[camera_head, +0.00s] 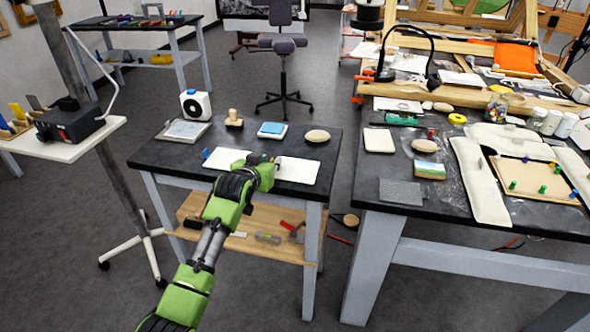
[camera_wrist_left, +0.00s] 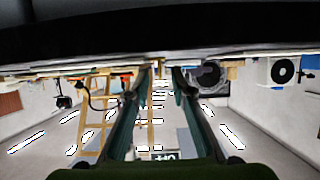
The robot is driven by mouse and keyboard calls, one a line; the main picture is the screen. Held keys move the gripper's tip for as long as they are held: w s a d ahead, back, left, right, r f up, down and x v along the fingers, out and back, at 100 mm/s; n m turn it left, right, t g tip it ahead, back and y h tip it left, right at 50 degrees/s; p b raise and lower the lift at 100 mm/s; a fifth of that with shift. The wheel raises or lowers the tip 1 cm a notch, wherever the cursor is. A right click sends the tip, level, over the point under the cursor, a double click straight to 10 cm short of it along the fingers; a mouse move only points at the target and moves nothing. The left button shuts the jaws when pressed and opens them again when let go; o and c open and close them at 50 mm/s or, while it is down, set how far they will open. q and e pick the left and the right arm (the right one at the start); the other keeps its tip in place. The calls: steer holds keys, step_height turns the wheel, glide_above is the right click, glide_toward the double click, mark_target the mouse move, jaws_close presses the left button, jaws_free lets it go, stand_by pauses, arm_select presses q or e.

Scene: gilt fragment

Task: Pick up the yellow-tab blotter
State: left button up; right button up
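Two flat white pads lie on the small dark table. The left pad (camera_head: 222,159) has a blue tab (camera_head: 205,153) on its left end. The right pad (camera_head: 298,170) shows no tab, and its left end is hidden behind my left gripper. I see no yellow tab on either pad, so I cannot tell which is the yellow-tab blotter. My left gripper (camera_head: 277,161) is low over the table, at the left end of the right pad. In the left wrist view its fingers (camera_wrist_left: 161,72) stand apart with nothing clearly between them. My right gripper is out of view.
A white device (camera_head: 195,105), a wooden knobbed block (camera_head: 234,118), a blue-topped pad (camera_head: 272,130) and an oval stone (camera_head: 317,136) stand along the table's back. A larger workbench (camera_head: 440,209) is at right, with a floor gap between. A wooden shelf (camera_head: 262,250) is below.

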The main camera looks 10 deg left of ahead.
arm_select(q)
steer(key=shift+w+f, duration=0.15)
steer(key=shift+w, duration=0.1)
jaws_close()
